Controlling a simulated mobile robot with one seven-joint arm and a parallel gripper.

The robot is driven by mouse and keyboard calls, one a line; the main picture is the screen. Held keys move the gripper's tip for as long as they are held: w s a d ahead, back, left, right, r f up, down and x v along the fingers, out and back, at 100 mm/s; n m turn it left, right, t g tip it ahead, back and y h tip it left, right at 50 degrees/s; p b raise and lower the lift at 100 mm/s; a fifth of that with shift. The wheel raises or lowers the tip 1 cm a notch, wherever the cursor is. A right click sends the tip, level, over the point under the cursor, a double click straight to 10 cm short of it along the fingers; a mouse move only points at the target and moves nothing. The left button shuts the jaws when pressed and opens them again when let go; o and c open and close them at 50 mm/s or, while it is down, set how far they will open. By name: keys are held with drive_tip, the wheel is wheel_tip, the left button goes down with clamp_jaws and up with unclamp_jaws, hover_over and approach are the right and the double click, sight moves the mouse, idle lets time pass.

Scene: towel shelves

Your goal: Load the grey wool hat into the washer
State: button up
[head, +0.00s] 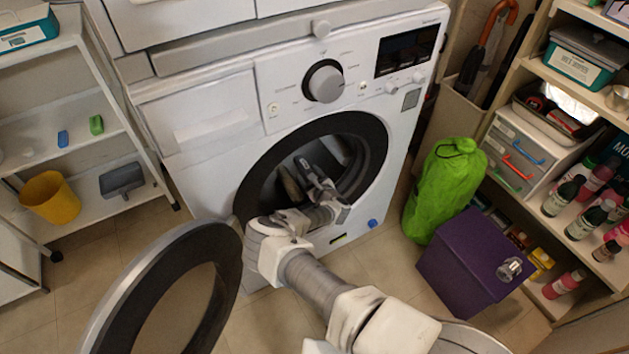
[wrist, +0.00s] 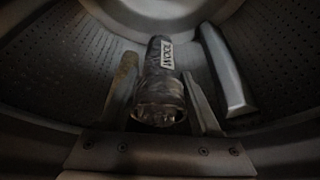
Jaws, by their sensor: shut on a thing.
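The white washer (head: 209,130) stands in the middle of the head view with its round door (head: 228,285) swung open to the lower left. My arm reaches through the opening, and my gripper (head: 304,170) is inside the drum. In the wrist view, my gripper (wrist: 158,70) is shut on a dark grey rolled bundle with a WOOL label, the grey wool hat (wrist: 158,92). The hat lies lengthwise between the two fingers, within the perforated drum (wrist: 65,60). Whether it touches the drum floor is unclear. I cannot make the hat out surely in the head view.
A raised grey drum paddle (wrist: 228,75) is just right of the fingers. A green bag (head: 445,190) and a purple box (head: 470,262) stand right of the washer. Shelves with bottles are at far right. A white rack with a yellow bin (head: 50,198) is at left.

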sight(301, 163)
drive_tip(key=shift+w+a, duration=0.55)
drive_tip(key=shift+w, duration=0.25)
drive_tip(key=shift+w+a, duration=0.55)
drive_tip(key=shift+w, duration=0.3)
drive_tip(key=shift+w+a, duration=0.55)
drive_tip(key=shift+w, duration=0.25)
drive_tip(key=o, duration=1.5)
drive_tip(key=shift+s+d+r, duration=0.1)
drive_tip(key=shift+s, duration=0.05)
drive_tip(key=s+d+p, duration=0.3)
drive_tip(key=s, duration=0.2)
drive_tip(key=s+d+r+p, duration=0.1)
drive_tip(key=s+d+p, duration=0.3)
drive_tip(key=s, duration=0.2)
drive_tip(key=s+d+p, duration=0.4)
drive_tip(key=s, duration=0.1)
drive_tip(key=shift+s+r, duration=0.15)
drive_tip(key=shift+r, duration=0.25)
